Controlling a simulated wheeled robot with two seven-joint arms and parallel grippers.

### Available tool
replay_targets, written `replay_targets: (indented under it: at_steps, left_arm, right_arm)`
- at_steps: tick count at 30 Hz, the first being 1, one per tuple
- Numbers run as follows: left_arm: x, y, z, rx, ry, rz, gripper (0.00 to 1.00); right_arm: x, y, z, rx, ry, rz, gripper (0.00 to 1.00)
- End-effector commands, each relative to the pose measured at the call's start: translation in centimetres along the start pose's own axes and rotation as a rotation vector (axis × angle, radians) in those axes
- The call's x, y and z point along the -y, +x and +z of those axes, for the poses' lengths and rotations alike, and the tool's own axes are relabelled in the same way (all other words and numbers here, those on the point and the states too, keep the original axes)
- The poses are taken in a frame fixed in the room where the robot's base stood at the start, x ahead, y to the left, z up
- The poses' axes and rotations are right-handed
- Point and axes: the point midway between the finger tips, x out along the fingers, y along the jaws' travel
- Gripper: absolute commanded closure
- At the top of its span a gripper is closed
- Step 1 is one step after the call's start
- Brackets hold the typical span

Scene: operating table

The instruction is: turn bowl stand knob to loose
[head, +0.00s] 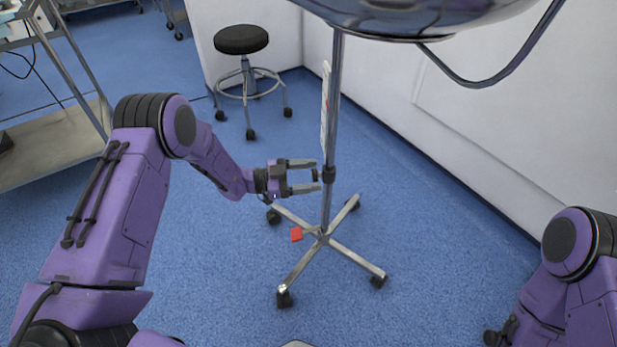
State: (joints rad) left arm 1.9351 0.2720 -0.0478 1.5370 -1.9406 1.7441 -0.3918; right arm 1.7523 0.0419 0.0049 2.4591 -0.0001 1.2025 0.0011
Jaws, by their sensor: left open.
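The bowl stand (336,110) is a metal pole on a wheeled base, upright in the middle of the head view. A large shiny bowl (430,22) is at its top, cut off by the upper edge. A small dark knob or collar (328,174) sits on the pole. My left gripper (317,180) is open, with its fingers pointing right and their tips just left of the collar. I cannot tell whether they touch it. My right arm shows at the lower right; its gripper is not clearly seen.
A red piece (296,234) shows by the stand's base. A black-topped wheeled stool (241,40) stands behind. A metal cart (60,150) is at the left. White walls (480,110) bound the right side. Blue floor is free around the stand.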

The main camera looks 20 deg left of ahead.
Motion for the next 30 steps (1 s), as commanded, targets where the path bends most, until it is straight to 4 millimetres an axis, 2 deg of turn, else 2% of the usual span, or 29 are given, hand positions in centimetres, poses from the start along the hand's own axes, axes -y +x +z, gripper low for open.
replay_targets:
  at_steps: [7,12,23,30]
  left_arm:
    - [0.0,0.2,-0.1,0.000,0.000,-0.001,0.35]
    - [0.0,0.1,0.0,0.000,0.000,-0.001,0.90]
    - [0.1,0.1,-0.1,0.001,-0.040,-0.001,0.91]
    - [0.1,0.1,-0.2,0.001,-0.182,-0.001,0.91]
  right_arm:
    - [0.0,0.0,0.0,0.000,0.000,0.000,0.57]
    - [0.0,0.0,0.0,0.000,0.000,0.000,0.57]
    - [0.0,-0.3,-0.1,0.000,0.000,0.000,0.57]
    - [-0.1,-1.2,-0.6,-0.002,-0.001,0.000,0.57]
